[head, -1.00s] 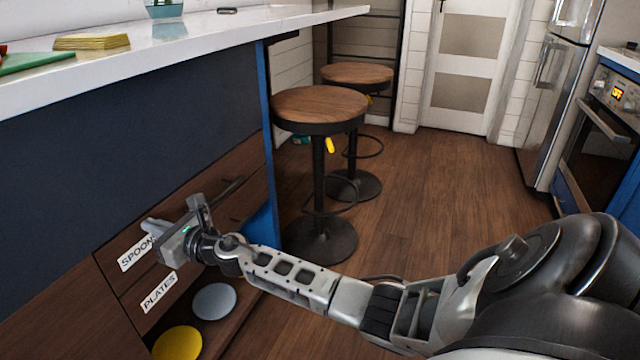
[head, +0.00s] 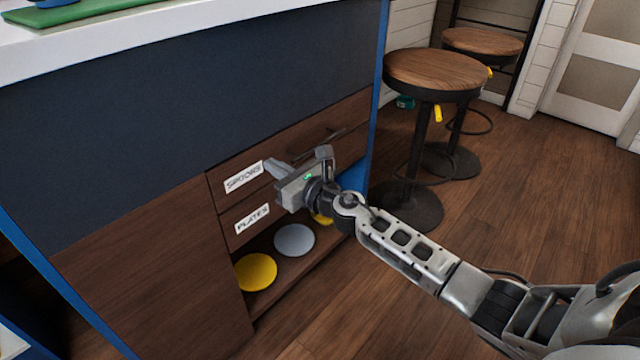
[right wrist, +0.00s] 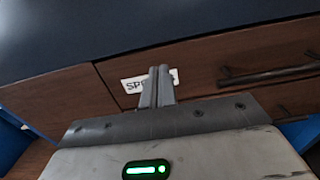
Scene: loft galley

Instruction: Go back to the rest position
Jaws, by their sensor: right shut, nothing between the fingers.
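In the right wrist view the closed fingers (right wrist: 158,88) overlap part of the SPOONS label (right wrist: 135,86). I cannot tell whether they touch the drawer front. Both drawers look closed. My left gripper is not in view.
Below the drawers, an open shelf holds a yellow plate (head: 256,272), a grey plate (head: 294,240) and another yellow one partly hidden. Two stools (head: 434,75) (head: 482,42) stand right of the island. The wooden floor (head: 540,190) is clear to the right. A green board (head: 75,12) lies on the counter.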

